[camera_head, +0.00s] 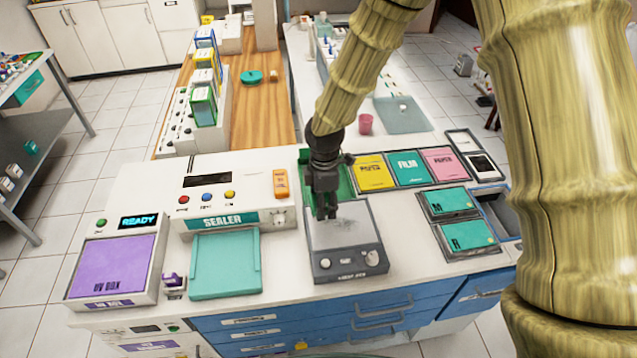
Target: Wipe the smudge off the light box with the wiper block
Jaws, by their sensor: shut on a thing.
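The light box (325,238) is a grey-framed unit with a pale panel and knobs along its front edge, standing on the white counter. A faint grey smudge (348,222) shows on its panel, just right of my gripper. My gripper (326,214) points down over the back left part of the panel. It is shut on the wiper block, which is mostly hidden by the dark fingers. I cannot tell whether the block touches the panel.
A green tray (343,184) lies behind the light box. The sealer (228,220) with its teal plate (226,268) stands to the left, beside the purple UV box (112,265). Film and paper packets (408,168) and teal cassettes (466,234) lie to the right.

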